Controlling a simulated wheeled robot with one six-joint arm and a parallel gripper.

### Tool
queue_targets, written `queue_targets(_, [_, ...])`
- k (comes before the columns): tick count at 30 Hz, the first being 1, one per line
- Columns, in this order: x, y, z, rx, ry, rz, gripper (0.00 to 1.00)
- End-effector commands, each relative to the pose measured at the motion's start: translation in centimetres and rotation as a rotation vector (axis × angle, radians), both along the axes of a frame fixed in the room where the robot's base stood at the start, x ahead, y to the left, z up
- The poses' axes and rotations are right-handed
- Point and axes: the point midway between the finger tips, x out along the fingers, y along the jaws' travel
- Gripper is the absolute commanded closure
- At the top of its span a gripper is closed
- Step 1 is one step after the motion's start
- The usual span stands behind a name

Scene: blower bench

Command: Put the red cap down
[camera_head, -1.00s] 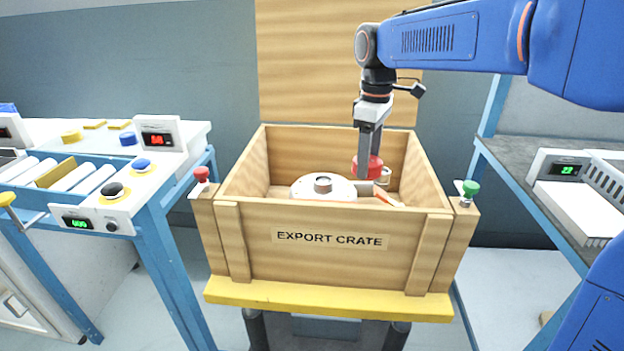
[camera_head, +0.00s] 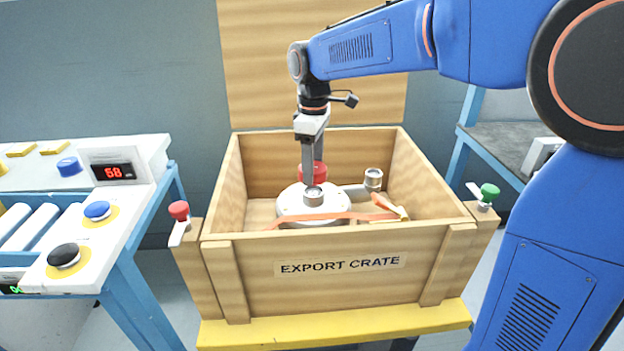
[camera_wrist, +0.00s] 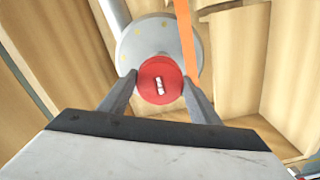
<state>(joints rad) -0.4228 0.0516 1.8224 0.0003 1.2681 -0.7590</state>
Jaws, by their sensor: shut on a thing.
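My gripper (camera_head: 313,155) reaches down inside the wooden export crate (camera_head: 340,267), its two fingers on either side of the red cap. It is shut on the red cap (camera_head: 312,173), which is round. In the wrist view the red cap (camera_wrist: 160,81) sits between the fingertips, with a small light slot on its face. Behind it is the pale round blower housing (camera_head: 299,205), which has a grey metal port on top. In the wrist view the cap overlaps the housing's edge (camera_wrist: 134,48). I cannot tell whether the cap touches anything below it.
An orange strap (camera_head: 330,217) crosses the housing. A second metal port (camera_head: 373,179) stands at its right. The crate's lid (camera_head: 310,60) stands open behind. Red (camera_head: 179,211) and green (camera_head: 489,194) knobs flank the crate. A button bench (camera_head: 75,235) is at left.

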Motion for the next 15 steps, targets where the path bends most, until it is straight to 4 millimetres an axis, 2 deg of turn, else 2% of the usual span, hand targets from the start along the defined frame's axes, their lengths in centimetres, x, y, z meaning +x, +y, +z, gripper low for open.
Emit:
queue_targets(5, [0.0,0.0,-1.2,-0.001,0.001,0.0,0.64])
queue_targets(11, [0.0,0.0,-3.7,-0.001,0.001,0.0,0.64])
queue_targets(15, [0.0,0.0,-4.0,0.001,-0.001,0.0,0.64])
